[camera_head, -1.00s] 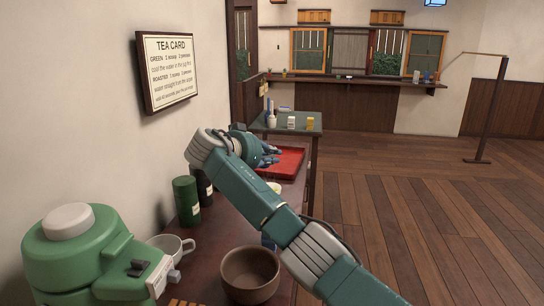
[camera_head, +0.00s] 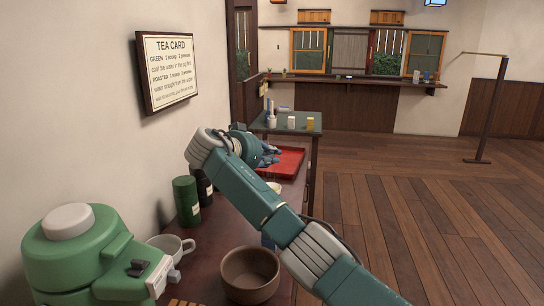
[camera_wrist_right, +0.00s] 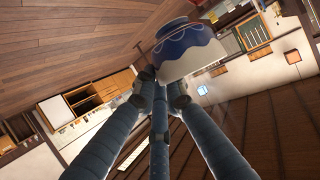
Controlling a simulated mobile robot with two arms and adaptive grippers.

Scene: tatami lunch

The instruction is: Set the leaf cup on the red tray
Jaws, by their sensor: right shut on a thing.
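The red tray (camera_head: 291,162) lies at the far end of the dark table, partly hidden by my right arm. My right gripper (camera_head: 269,157) is over the tray's left part, seen from behind. In the right wrist view my gripper (camera_wrist_right: 160,88) is shut on a white cup with a blue wavy band (camera_wrist_right: 190,55), held at the fingertips. No leaf mark shows on its visible side. In the head view this cup is hidden, and I cannot tell whether it touches the tray. My left gripper is not in view.
On the near table (camera_head: 215,236) stand a brown bowl (camera_head: 250,276), a white cup (camera_head: 172,246), a green canister (camera_head: 186,201) and a green pot (camera_head: 75,255). A pale small thing (camera_head: 274,187) and a blue thing (camera_head: 267,241) show beside my arm. The wall is close on the left.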

